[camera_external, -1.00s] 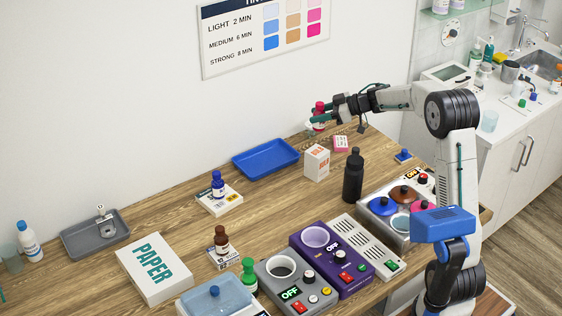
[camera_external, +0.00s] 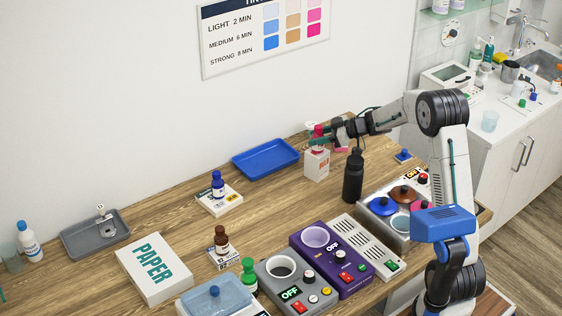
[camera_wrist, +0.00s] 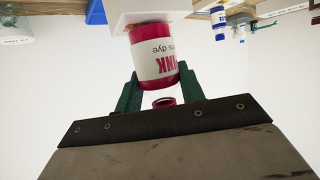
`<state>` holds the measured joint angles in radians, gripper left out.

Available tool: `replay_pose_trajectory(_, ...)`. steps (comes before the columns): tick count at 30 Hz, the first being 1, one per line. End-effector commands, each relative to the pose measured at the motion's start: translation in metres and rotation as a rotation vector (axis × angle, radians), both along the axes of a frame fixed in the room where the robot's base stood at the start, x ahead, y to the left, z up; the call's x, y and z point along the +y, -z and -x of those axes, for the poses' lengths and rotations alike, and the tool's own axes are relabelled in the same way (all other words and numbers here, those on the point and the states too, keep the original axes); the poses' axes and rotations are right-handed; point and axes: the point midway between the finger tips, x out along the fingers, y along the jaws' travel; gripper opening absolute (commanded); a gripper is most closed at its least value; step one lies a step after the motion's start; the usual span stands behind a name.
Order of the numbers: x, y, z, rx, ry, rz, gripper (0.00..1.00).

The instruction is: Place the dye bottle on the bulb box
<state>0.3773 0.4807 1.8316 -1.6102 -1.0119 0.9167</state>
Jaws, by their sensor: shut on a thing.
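The dye bottle is pink-red with a white label reading "INK" and "dye" in the wrist view (camera_wrist: 153,62). My gripper (camera_external: 322,139) is shut on it, with one green finger on each side. In the external view the bottle (camera_external: 318,130) is upright right over the bulb box (camera_external: 316,166), a small white carton with orange print. In the wrist view the bottle's base meets the white box face (camera_wrist: 145,10). Whether it touches or hovers slightly above, I cannot tell.
A black bottle (camera_external: 353,176) stands just right of the box, below my forearm. A blue tray (camera_external: 265,158) lies to the left. A pink box behind my gripper is mostly hidden. A white box with a blue bottle (camera_external: 218,184) is further left.

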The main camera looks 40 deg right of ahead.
Motion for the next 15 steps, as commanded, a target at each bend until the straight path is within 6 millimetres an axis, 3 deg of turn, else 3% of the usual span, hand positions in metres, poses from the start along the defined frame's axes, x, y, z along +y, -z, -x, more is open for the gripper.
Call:
replay_pose_trajectory(1, 0.0000, 0.0004, 0.0000, 0.000, 0.000, 0.000, 0.47)
replay_pose_trajectory(3, 0.0000, 0.0002, 0.0000, 0.000, 0.000, 0.000, 0.60)
replay_pose_trajectory(15, -0.0055, -0.0060, 0.0044, -0.001, 0.002, 0.001, 0.60)
